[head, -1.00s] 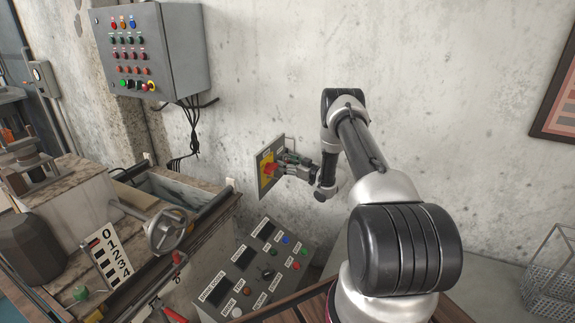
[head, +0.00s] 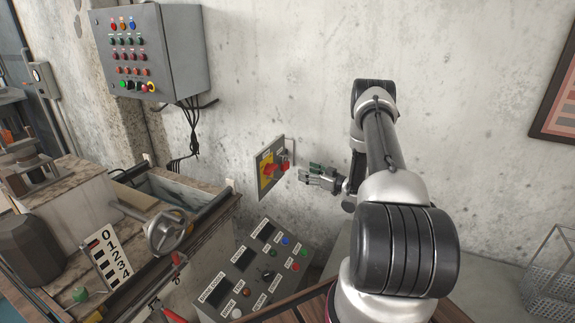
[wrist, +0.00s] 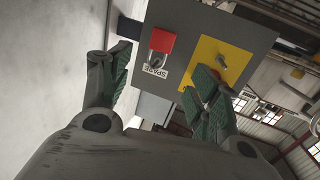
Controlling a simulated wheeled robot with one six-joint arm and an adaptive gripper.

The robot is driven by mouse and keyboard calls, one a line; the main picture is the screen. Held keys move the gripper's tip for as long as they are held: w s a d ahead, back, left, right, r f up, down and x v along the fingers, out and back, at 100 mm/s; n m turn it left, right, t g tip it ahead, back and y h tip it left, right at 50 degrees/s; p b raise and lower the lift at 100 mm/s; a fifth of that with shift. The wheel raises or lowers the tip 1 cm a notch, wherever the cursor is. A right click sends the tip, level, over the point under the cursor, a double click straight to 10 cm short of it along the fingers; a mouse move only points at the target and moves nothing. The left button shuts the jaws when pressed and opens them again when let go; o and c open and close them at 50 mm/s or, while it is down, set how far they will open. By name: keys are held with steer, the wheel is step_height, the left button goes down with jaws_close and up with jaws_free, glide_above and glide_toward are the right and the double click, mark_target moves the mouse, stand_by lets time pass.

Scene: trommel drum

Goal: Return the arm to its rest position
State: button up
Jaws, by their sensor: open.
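My gripper (head: 309,172) is in front of the wall, a little to the right of a grey wall-mounted switch box (head: 278,178) and apart from it. The box has a yellow plate (head: 263,175) with a red piece on it, and a second red piece near its right edge. In the wrist view, my gripper (wrist: 157,88) has its two green-padded fingers spread wide with nothing between them. Beyond them is the box with a red padlock-like piece (wrist: 161,42), a "SPARE" label (wrist: 154,71) and the yellow plate (wrist: 230,56).
A sloped control console (head: 262,262) stands below the box. A grey button cabinet (head: 165,50) hangs at upper left. A machine with a handwheel (head: 167,232) is at left. A wire basket (head: 553,285) is at lower right.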

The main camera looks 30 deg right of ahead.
steer(key=shift+s, duration=0.2)
steer(key=s+d+f+m+g+h, duration=0.1)
steer(key=s+d+f+g+h, duration=0.1)
steer(key=f, duration=0.4)
steer(key=s+d+f+m+g+h, duration=0.1)
steer(key=s+d+f+g+h, duration=0.15)
steer(key=f, duration=0.35)
steer(key=s+d+f+m+g+h, duration=0.1)
steer(key=s+d+g+h, duration=0.2)
steer(key=s, duration=0.4)
steer(key=s+a+r+m+g, duration=0.25)
steer(key=s+r+g, duration=0.25)
steer(key=s+r, duration=0.6)
steer(key=s+a+r+m+g, duration=0.1)
steer(key=s+a+r+g, duration=0.4)
steer(key=r, duration=1)
steer(key=s+a+r+n+t, duration=0.1)
steer(key=s+a+r+t, duration=0.2)
steer(key=s+a+r, duration=0.4)
steer(key=s+a+r+t, duration=0.3)
steer(key=s+a+r, duration=0.5)
steer(key=r, duration=0.7)
steer(key=shift+s+a+r+n, duration=0.15)
steer(key=shift+a+r+n, duration=0.2)
steer(key=shift+a, duration=0.6)
